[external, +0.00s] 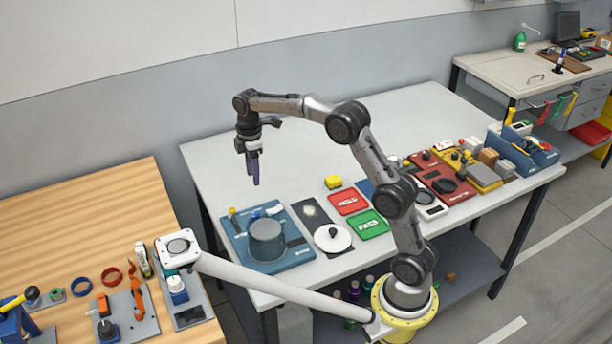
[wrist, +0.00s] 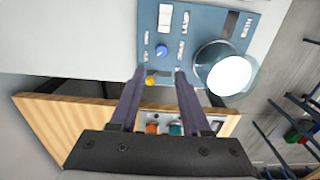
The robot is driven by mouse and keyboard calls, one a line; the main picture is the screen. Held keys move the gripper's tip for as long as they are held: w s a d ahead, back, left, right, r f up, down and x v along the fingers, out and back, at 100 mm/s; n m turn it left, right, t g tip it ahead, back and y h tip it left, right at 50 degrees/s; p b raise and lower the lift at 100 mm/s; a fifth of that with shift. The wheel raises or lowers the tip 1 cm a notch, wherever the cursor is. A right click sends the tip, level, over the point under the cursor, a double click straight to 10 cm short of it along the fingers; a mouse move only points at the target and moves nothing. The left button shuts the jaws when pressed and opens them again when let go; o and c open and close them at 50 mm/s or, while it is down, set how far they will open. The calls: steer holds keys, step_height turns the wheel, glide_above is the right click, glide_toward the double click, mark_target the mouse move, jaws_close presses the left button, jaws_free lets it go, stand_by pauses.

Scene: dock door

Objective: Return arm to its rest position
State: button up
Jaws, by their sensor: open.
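My gripper (external: 252,168) hangs pointing down above the left part of the white table (external: 230,158), clear of everything under it. In the wrist view its two dark fingers (wrist: 158,84) are apart with nothing held between them. My arm is raised and bent, reaching left from its yellow base at the front edge of the table.
A blue panel (external: 238,243) with a grey cylinder (external: 267,240) lies at the table's left front. A wooden table (external: 80,215) stands left. The back of the white table is bare.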

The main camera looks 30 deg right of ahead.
steer(key=s+d+r+m+t, duration=0.2)
steer(key=s+d+r, duration=0.3)
steer(key=d+r, duration=0.25)
steer(key=s+d+r+m+t, duration=0.1)
steer(key=s+d+r+m, duration=0.2)
steer(key=s+d+r, duration=0.4)
steer(key=s+d+f+m+t, duration=0.25)
steer(key=s+d+m, duration=0.4)
steer(key=s, duration=0.35)
steer(key=s+d+f+m, duration=0.1)
steer(key=s+f+m, duration=0.5)
steer(key=f, duration=0.2)
steer(key=shift+d+f, duration=0.25)
steer(key=shift+f, duration=0.15)
